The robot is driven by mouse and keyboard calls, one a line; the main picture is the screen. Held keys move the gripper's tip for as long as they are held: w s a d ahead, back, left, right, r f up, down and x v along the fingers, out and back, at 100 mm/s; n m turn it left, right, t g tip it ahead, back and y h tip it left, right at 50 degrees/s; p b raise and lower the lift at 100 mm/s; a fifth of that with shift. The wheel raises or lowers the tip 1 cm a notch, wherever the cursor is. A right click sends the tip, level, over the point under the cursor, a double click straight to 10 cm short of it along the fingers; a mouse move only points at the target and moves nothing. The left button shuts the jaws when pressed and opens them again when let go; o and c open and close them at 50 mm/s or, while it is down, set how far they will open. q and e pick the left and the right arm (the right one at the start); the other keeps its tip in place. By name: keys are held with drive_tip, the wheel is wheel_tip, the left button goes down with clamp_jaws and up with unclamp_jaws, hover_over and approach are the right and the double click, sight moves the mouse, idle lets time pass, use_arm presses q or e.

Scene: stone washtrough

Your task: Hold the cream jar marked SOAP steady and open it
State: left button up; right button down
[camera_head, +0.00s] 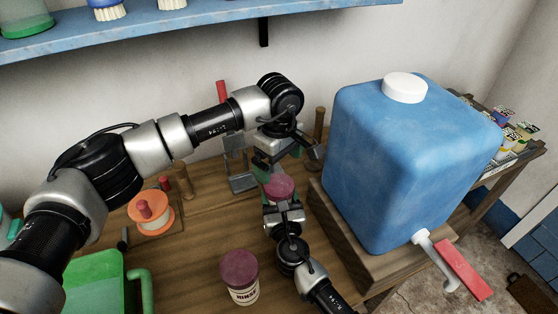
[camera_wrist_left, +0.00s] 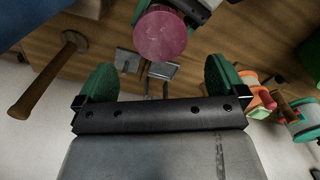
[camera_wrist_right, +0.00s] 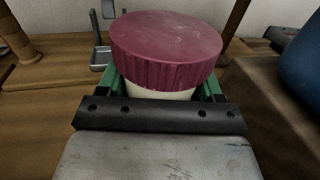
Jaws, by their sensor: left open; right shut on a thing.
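A cream jar with a maroon lid (camera_head: 279,187) stands in my right gripper; its cream body (camera_wrist_right: 160,94) shows just under the lid in the right wrist view. My right gripper (camera_head: 280,203) is shut around the body below the lid. The lid is on the jar, and no label on this jar shows. My left gripper (camera_head: 282,165) is open and empty, above and behind the jar. In the left wrist view the lid (camera_wrist_left: 161,34) lies beyond the open green fingertips (camera_wrist_left: 160,85), apart from them.
A second maroon-lidded jar (camera_head: 239,275), marked RINSE, stands at the front. A big blue tank (camera_head: 405,165) with a red tap handle (camera_head: 463,271) stands close on the right. An orange spool (camera_head: 151,213) and a green tub (camera_head: 95,284) are at left. A blue shelf (camera_head: 200,27) hangs above.

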sight(279, 184)
use_arm(q)
drive_tip(key=shift+f+m, duration=0.1)
drive_tip(key=shift+m, duration=0.2)
wheel_tip(279, 184, down, 8)
drive_tip(key=shift+r, duration=0.25)
drive_tip(key=shift+c, duration=0.2)
drive_tip(key=c, duration=0.9)
drive_tip(key=n, duration=0.6)
drive_tip(key=shift+n, duration=0.4)
drive_tip(key=o, duration=0.9)
drive_tip(key=shift+o, duration=0.2)
